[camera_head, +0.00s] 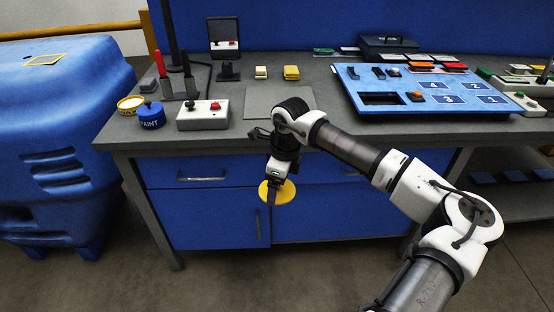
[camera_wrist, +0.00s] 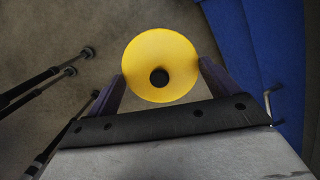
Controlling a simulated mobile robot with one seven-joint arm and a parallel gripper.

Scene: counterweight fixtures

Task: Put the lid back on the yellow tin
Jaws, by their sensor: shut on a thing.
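The yellow lid (camera_head: 286,194) is a round disc held out in front of the blue drawers, below the bench top. In the wrist view the lid (camera_wrist: 160,50) shows a black knob near its middle, with a finger at either side. My gripper (camera_head: 273,190) is shut on the lid; it also shows in the wrist view (camera_wrist: 162,72). The yellow tin (camera_head: 130,105) stands at the bench's left end, uncovered, with a pale inside. It is up and to the left of my gripper. The wrist view does not show the tin.
A blue paint tin (camera_head: 151,118) with a lid stands right beside the yellow tin. A grey box with buttons (camera_head: 203,117) and a red-topped post (camera_head: 160,66) are close by. A grey mat (camera_head: 270,100) lies bare mid-bench. A blue numbered panel (camera_head: 440,108) fills the right.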

